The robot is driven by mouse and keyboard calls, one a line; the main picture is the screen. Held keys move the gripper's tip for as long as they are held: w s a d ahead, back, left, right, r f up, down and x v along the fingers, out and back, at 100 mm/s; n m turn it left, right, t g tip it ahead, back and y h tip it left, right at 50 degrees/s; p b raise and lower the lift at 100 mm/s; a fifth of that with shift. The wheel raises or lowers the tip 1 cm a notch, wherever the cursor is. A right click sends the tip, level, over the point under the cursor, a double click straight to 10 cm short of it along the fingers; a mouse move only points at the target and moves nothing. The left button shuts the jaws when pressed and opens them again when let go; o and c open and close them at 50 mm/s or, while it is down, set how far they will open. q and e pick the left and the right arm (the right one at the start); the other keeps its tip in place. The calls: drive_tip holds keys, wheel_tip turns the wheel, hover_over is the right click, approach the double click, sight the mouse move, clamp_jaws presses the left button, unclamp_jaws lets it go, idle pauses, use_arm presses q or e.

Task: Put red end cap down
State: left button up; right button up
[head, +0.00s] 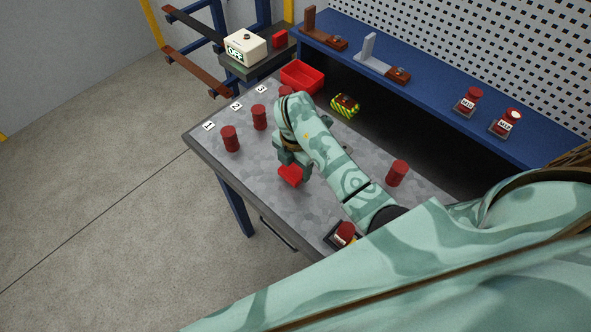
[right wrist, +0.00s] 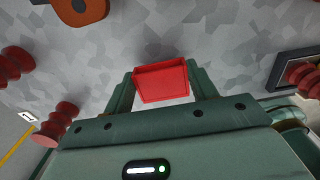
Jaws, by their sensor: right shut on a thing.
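My right gripper (head: 290,167) is over the grey speckled table (head: 210,133) and is shut on the red end cap (head: 290,175). In the right wrist view the red end cap (right wrist: 161,82) is a shallow red box shape between the two fingers of the right gripper (right wrist: 161,85). The table surface lies beyond it; I cannot tell whether the cap touches the table. My left gripper is not in view.
Dark red ribbed insulators stand on the table at left (head: 230,139), beside it (head: 259,117) and at right (head: 397,173). A red bin (head: 302,77) and a yellow-black striped item (head: 345,106) lie toward the back. A blue shelf (head: 430,93) runs behind. Table between left insulators and gripper is clear.

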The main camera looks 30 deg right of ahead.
sight(296, 168)
drive_tip(key=shift+f, duration=0.7)
drive_tip(key=shift+f, duration=0.1)
drive_tip(key=o, duration=0.7)
drive_tip(key=shift+f, duration=0.1)
drive_tip(key=shift+c, duration=0.2)
drive_tip(key=o, duration=0.4)
drive_tip(key=shift+r, duration=0.3)
wheel_tip(296, 168, up, 12)
drive_tip(key=p, duration=0.4)
drive_tip(key=shift+f, duration=0.1)
